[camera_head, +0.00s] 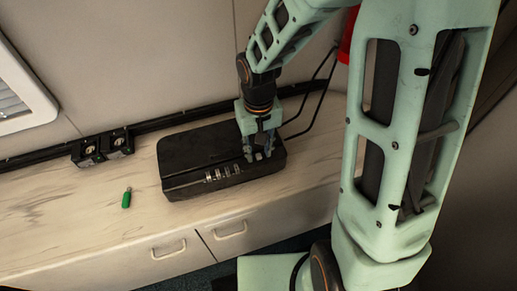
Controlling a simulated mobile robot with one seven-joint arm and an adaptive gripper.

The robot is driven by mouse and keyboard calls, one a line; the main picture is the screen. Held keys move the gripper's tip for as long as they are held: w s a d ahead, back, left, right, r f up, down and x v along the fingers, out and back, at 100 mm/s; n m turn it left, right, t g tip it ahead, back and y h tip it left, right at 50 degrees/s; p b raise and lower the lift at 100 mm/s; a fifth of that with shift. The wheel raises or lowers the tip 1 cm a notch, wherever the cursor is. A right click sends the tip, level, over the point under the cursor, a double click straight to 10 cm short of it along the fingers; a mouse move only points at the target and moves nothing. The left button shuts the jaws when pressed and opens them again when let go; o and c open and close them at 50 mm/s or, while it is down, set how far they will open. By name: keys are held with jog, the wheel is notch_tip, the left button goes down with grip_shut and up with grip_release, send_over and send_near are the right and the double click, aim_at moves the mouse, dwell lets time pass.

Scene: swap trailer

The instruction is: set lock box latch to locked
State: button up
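The black lock box (195,148) lies on the light marbled counter, with a row of silver dials (222,172) along its front edge. My gripper (259,153) points down over the right part of the box, its fingertips at or very near the top surface by the front edge. A small light-coloured piece shows between or beside the fingers; I cannot tell whether it is the latch. The fingers hide that part of the box, so the latch and its position cannot be made out. The finger gap is too small to judge here.
A small green object (127,198) lies on the counter left of the box. Two black socket units (103,147) sit at the wall along a black rail. Drawers with handles (168,250) are below the counter edge. The counter's left part is mostly clear.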

grip_shut()
dwell(0.3)
jog(key=shift+s+a+b, duration=0.25)
jog(key=shift+a+b, duration=0.1)
jog(key=shift+a, duration=0.65)
grip_release()
notch_tip(320, 180, up, 12)
